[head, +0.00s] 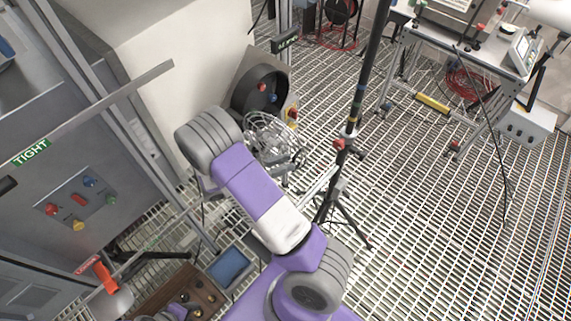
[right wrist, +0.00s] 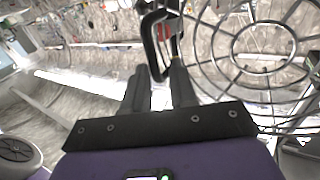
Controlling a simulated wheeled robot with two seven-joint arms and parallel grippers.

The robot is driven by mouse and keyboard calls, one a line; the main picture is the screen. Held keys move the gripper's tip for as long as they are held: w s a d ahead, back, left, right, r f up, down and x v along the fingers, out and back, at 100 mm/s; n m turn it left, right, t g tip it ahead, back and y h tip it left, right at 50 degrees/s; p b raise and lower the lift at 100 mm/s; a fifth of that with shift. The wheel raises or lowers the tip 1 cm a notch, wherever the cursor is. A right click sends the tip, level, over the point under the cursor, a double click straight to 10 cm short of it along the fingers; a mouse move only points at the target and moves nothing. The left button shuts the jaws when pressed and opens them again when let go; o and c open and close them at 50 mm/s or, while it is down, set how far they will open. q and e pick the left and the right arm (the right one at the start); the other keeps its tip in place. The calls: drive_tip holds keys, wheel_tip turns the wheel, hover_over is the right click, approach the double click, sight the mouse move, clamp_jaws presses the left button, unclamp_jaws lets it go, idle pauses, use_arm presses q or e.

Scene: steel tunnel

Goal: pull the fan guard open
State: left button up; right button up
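The round fan housing (head: 258,88) stands beside a pale cabinet in the head view, its dark ring exposed. The wire fan guard (head: 272,138) stands swung away from the ring, towards the lower right. In the right wrist view the guard's rings (right wrist: 262,45) fill the upper right. Its black loop handle (right wrist: 150,38) reaches down between the fingers of my right gripper (right wrist: 160,78), which appear closed on its lower end. My own arm hides this grip in the head view.
A tripod stand (head: 338,185) with a dark pole is just right of the guard. A control panel (head: 78,203) with coloured knobs is at the left. A workbench (head: 455,60) stands at the back right. The grating floor (head: 430,210) is clear at the right.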

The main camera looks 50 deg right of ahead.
drive_tip(key=shift+o, duration=1.2)
drive_tip(key=shift+w, duration=0.25)
drive_tip(key=shift+s, duration=0.1)
drive_tip(key=shift+s, duration=0.1)
drive_tip(key=v, duration=0.7)
drive_tip(key=shift+a, duration=0.25)
